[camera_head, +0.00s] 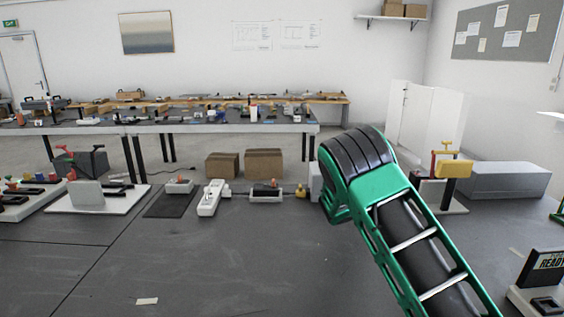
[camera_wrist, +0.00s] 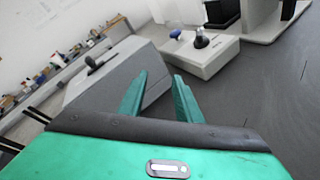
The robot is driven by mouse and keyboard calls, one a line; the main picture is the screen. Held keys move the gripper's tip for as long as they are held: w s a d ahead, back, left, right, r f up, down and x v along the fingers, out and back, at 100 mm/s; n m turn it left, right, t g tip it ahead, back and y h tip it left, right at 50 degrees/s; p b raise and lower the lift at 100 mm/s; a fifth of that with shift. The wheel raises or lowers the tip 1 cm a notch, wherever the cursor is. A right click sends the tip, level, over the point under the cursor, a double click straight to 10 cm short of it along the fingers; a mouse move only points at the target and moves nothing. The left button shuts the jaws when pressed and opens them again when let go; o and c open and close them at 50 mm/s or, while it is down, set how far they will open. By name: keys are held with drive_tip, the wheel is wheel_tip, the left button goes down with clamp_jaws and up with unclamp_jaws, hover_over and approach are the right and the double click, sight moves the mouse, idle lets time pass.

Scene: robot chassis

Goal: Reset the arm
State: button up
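My arm, with green and black links, rises from the lower right in the head view and reaches over the dark work surface (camera_head: 240,265). My gripper does not show clearly in the head view. In the wrist view my gripper (camera_wrist: 158,85) has two green fingers standing apart, with nothing between them. Beyond the fingers are a grey box (camera_wrist: 130,65) with a dark handle and a pale unit (camera_wrist: 200,58) with a blue knob and a black knob. I cannot tell whether the fingers touch the grey box.
Small devices line the surface's far edge, including a white power strip (camera_head: 210,198) and a white board (camera_head: 97,198). A long grey box (camera_head: 507,180) and a yellow-topped stand (camera_head: 454,168) are at right. A sign (camera_head: 547,262) stands at lower right. The front middle is mostly clear.

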drive_tip(key=s+d+r+m+g+h, duration=0.1)
drive_tip(key=s+d+r+m+g, duration=0.15)
drive_tip(key=s+d+m, duration=0.35)
drive_tip(key=s+d+r+m+g, duration=0.2)
drive_tip(key=s+d+m+g, duration=0.1)
drive_tip(key=s+d, duration=0.4)
drive_tip(key=s+d+r+m+g+y, duration=0.1)
drive_tip(key=s+d+m, duration=0.25)
drive_tip(key=s, duration=0.35)
drive_tip(key=s+d+r+m+g, duration=0.1)
drive_tip(key=s+d+m+g, duration=0.2)
drive_tip(key=s, duration=0.4)
drive_tip(key=s+a+m+g+y, duration=0.1)
drive_tip(key=s+m, duration=0.4)
drive_tip(key=s, duration=0.8)
drive_tip(key=s+a+m+g+y, duration=0.2)
drive_tip(key=s+a+m, duration=0.3)
drive_tip(key=s, duration=0.9)
drive_tip(key=s+a+r+m+g+y, duration=0.1)
drive_tip(key=s+a+m+y, duration=0.2)
drive_tip(key=s, duration=1.1)
drive_tip(key=shift+a+m, duration=0.15)
drive_tip(key=shift+m, duration=0.9)
drive_tip(key=shift+r, duration=0.1)
drive_tip(key=shift+w+f+g, duration=0.25)
drive_tip(key=shift+w, duration=0.35)
